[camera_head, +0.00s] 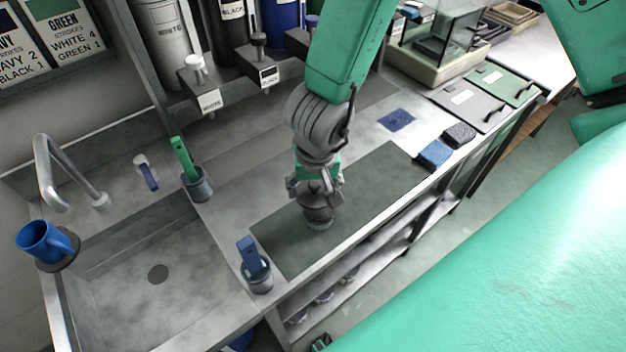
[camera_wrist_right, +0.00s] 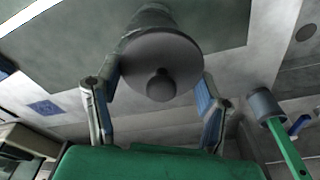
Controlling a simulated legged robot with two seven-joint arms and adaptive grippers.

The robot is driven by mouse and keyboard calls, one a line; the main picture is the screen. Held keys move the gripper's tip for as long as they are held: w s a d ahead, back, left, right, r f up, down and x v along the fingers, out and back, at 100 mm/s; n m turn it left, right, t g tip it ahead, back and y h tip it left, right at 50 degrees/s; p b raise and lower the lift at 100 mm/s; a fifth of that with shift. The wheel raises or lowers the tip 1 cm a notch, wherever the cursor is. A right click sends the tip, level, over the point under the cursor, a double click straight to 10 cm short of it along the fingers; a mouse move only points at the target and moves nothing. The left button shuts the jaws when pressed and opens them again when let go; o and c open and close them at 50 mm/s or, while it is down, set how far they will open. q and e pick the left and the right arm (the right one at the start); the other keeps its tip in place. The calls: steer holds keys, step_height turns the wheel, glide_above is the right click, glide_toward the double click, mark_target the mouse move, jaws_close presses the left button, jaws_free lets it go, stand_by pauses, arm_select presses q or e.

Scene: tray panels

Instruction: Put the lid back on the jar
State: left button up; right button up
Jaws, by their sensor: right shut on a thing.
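A grey round lid (camera_wrist_right: 150,52) with a round knob (camera_wrist_right: 158,86) fills the upper middle of the right wrist view. My right gripper (camera_wrist_right: 160,80) has one finger at each side of the lid and is shut on it. The jar (camera_head: 319,222) stands upright on the dark mat in the head view, directly below my right gripper (camera_head: 317,197). In the wrist view a grey body lies straight behind the lid. The fingers hide the join, so I cannot tell whether the lid is fully seated. My left gripper is out of view.
The dark mat (camera_head: 375,175) is otherwise clear. A grey cup with a blue-handled tool (camera_head: 252,256) stands near its left end, and one with a green tool (camera_head: 185,160) stands behind. Blue and black sponges (camera_head: 435,154) lie right. The sink (camera_head: 185,300) is left.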

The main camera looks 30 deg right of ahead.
steer(key=shift+d+f, duration=0.1)
steer(key=shift+d, duration=0.45)
steer(key=o, duration=1.1)
steer(key=shift+a, duration=0.4)
steer(key=o, duration=0.3)
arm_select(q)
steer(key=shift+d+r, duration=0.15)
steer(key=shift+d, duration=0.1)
arm_select(e)
steer(key=shift+d, duration=0.1)
